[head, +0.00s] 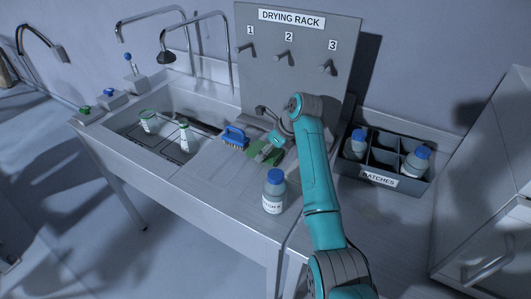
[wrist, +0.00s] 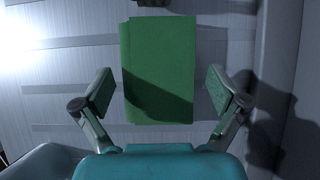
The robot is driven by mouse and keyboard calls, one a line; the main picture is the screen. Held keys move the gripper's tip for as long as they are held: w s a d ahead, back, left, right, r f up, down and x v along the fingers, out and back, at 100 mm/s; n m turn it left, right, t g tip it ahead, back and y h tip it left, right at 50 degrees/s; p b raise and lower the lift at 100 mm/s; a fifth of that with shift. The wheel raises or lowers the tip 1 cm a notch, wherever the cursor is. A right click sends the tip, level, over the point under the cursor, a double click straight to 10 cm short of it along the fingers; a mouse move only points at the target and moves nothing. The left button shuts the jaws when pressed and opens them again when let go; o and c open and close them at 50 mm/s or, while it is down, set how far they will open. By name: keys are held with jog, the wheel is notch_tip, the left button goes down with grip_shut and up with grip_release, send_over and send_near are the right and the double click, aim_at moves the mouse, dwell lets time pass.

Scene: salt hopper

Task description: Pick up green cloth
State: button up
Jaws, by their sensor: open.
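The green cloth (wrist: 158,60) lies flat on the grey worktop, a folded rectangle in the middle of the wrist view. In the head view the green cloth (head: 255,158) is partly hidden by my arm and gripper. My gripper (wrist: 160,92) is open and empty, with one finger on each side of the cloth's near part. A shadow falls across that part of the cloth. In the head view my gripper (head: 268,152) is over the cloth; I cannot tell its height above it.
A blue brush (head: 235,137) lies just left of the cloth. A bottle with a blue cap (head: 273,192) stands in front. The sink (head: 160,130) holds bottles at left. The drying rack panel (head: 262,65) stands behind. A divided "BATCHES" crate (head: 378,180) is at right.

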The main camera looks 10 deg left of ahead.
jog(key=shift+f, duration=0.25)
dwell(0.3)
jog(key=c, duration=1)
